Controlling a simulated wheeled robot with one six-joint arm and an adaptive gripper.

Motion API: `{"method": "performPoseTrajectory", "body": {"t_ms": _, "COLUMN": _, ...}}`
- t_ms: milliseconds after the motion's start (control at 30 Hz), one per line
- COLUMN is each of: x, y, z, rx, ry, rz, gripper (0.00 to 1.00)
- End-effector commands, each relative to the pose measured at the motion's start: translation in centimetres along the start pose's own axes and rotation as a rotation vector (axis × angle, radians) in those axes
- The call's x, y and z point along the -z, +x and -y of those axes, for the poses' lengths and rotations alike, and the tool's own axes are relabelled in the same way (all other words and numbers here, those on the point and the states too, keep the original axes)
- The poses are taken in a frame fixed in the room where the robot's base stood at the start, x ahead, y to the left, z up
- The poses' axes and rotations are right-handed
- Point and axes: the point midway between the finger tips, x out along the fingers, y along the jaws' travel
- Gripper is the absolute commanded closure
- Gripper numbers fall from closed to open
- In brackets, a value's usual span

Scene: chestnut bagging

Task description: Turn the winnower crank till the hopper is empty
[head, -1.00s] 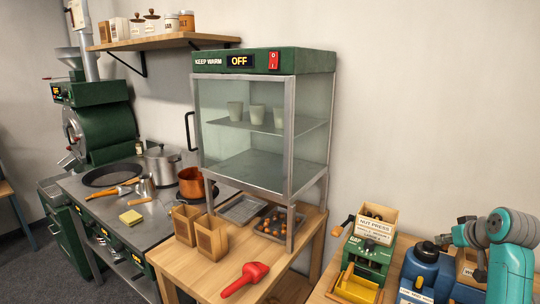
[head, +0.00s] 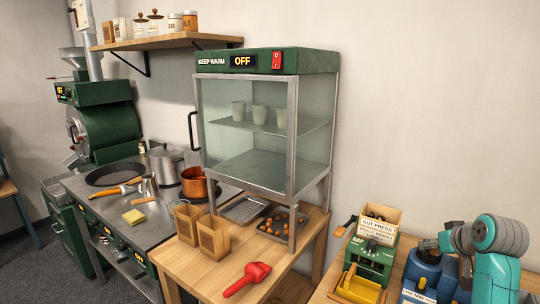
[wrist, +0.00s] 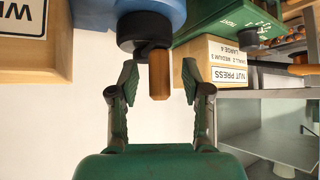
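The blue winnower (head: 421,273) stands on the wooden bench at the lower right of the head view, partly hidden by my arm. In the wrist view its blue body (wrist: 178,12) is at the top, with a black hub and the wooden crank handle (wrist: 159,75) pointing down. My gripper (wrist: 160,84) is open, with one finger on each side of the handle and a gap to both. In the head view my gripper (head: 430,245) is small, just above the winnower. A wooden panel with a cut-off "WI" sign (wrist: 22,17) shows too. The hopper's contents are hidden.
The green nut press (head: 372,258) with its wooden hopper and yellow tray stands close to the left of the winnower.

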Motion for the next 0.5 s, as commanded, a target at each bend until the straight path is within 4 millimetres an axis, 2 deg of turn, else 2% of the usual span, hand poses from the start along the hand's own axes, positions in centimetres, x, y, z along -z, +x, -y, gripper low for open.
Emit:
{"method": "performPoseTrajectory", "body": {"t_ms": 167, "x": 0.1, "y": -0.1, "z": 0.0, "rx": 0.000, "ry": 0.000, "rz": 0.000, "gripper": 0.52}}
{"method": "performPoseTrajectory", "body": {"t_ms": 500, "x": 2.1, "y": -2.0, "z": 0.0, "rx": 0.000, "ry": 0.000, "rz": -0.001, "gripper": 0.52}}
